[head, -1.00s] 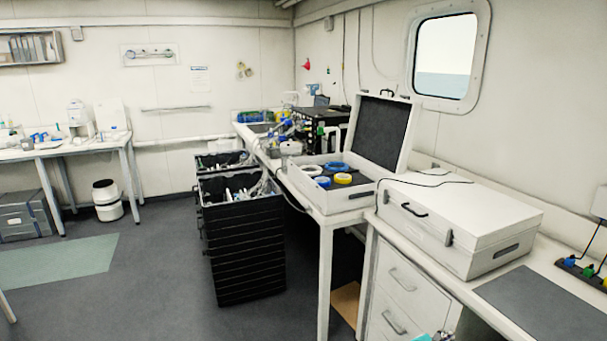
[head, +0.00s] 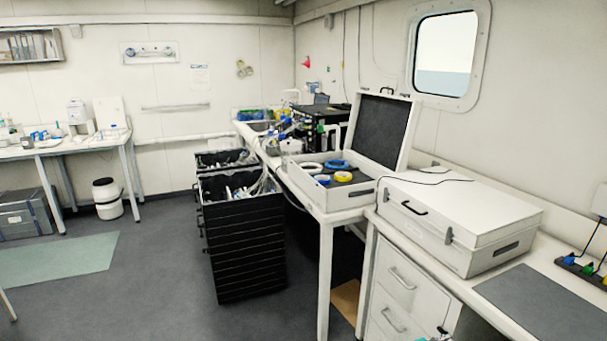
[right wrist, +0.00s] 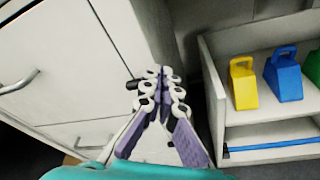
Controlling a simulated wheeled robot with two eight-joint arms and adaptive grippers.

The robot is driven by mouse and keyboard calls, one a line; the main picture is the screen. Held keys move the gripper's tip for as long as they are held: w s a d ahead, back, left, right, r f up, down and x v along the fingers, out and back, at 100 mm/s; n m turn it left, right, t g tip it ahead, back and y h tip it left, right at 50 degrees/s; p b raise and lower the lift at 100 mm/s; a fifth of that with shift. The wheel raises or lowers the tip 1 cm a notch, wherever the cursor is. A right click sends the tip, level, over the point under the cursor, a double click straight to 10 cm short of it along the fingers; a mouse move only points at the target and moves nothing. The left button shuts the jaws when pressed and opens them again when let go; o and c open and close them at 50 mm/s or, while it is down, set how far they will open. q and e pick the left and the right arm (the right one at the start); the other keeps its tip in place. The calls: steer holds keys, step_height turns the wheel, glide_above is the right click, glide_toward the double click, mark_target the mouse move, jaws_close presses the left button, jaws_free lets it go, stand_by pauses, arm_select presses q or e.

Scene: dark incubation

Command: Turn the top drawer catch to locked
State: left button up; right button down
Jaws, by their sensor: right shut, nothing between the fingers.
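The white drawer cabinet stands under the right bench, with its top drawer (head: 402,276) closed in the head view. In the right wrist view the drawer fronts (right wrist: 60,60) fill the left side. A small black piece, apparently the catch (right wrist: 132,84), sticks out near the cabinet's edge. My right gripper (right wrist: 161,76) is shut and empty, its fingertips right beside this piece. I cannot tell whether they touch it, and the fingers partly hide it, so its setting is unclear. My left gripper is not in view.
A drawer handle (right wrist: 20,82) juts out at the left. An open shelf (right wrist: 265,130) with a yellow block (right wrist: 243,84) and a blue block (right wrist: 283,76) stands at the right. A closed white case (head: 460,220) sits on the bench above the drawers.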

steer(key=v, duration=0.3)
steer(key=shift+a+f, duration=0.3)
steer(key=shift+a, duration=0.05)
steer(key=s+a+r+m+y, duration=0.2)
steer(key=s+a+r+m, duration=0.1)
steer(key=r, duration=0.4)
steer(key=s+a+r+m+y, duration=0.2)
steer(key=a+r+m, duration=0.15)
steer(key=r, duration=0.35)
steer(key=s+a+r+m+y, duration=0.2)
steer(key=s+a+r, duration=0.15)
steer(key=r, duration=0.25)
steer(key=s+a+r+m+y, duration=0.1)
steer(key=s+a+m+y, duration=0.1)
steer(key=s+a, duration=0.3)
steer(key=s+a+r+m+y, duration=0.1)
steer(key=s+a+m+y, duration=0.2)
steer(key=s, duration=0.9)
steer(key=s+a+r+m+y, duration=0.1)
steer(key=s+a+m, duration=0.3)
steer(key=s+a, duration=0.4)
steer(key=shift+s+g+y, duration=0.2)
steer(key=shift+g+y, duration=0.1)
steer(key=shift+y, duration=0.5)
steer(key=shift+a+r, duration=0.1)
steer(key=shift+r, duration=0.05)
